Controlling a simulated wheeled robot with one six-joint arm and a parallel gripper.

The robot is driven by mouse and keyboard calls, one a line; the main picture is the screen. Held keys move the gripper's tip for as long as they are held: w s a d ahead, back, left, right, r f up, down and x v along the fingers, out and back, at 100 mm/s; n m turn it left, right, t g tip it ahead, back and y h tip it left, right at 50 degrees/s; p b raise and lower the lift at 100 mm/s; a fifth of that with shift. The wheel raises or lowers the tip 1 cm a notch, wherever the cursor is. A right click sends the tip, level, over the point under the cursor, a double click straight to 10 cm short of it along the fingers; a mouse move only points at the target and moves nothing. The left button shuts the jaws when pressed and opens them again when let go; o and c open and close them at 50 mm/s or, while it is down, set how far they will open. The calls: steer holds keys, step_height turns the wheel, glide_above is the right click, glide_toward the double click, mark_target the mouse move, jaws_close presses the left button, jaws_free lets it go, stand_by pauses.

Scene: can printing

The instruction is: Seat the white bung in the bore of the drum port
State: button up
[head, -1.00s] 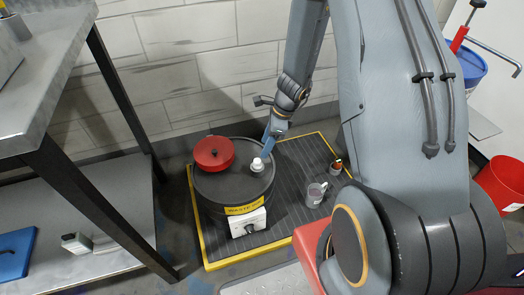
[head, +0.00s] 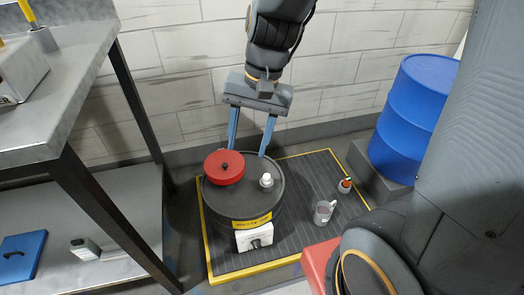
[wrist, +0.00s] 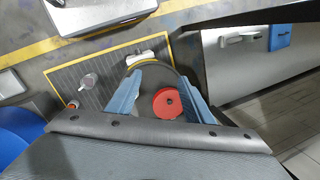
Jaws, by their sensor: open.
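The white bung (head: 266,180) stands upright at the port on the right side of the dark drum's top (head: 236,200). I cannot tell how deep it sits, as the bore is hidden beneath it. My gripper (head: 247,152) is open and empty, its two blue fingers spread wide and pointing down at the back of the drum, apart from the bung. In the wrist view the fingers (wrist: 157,72) show on either side of the drum top; the bung cannot be made out there.
A red lid (head: 224,167) lies on the drum top near the left finger. A grey mug (head: 323,212) and a small red-topped bottle (head: 345,185) stand on the yellow-edged mat. A blue barrel (head: 412,115) stands right, a steel bench (head: 60,95) left.

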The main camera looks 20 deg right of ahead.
steer(key=s+r+n+h, duration=0.1)
steer(key=s+r+n, duration=0.4)
steer(key=s+n, duration=0.2)
steer(key=shift+s+d+h, duration=0.3)
steer(key=shift+s+h, duration=0.1)
steer(key=shift+s, duration=0.75)
steer(key=d+r+m+p, duration=0.2)
steer(key=d+r+p, duration=0.6)
steer(key=p, duration=0.8)
steer(key=shift+d+r+h, duration=0.3)
steer(key=shift+r, duration=0.05)
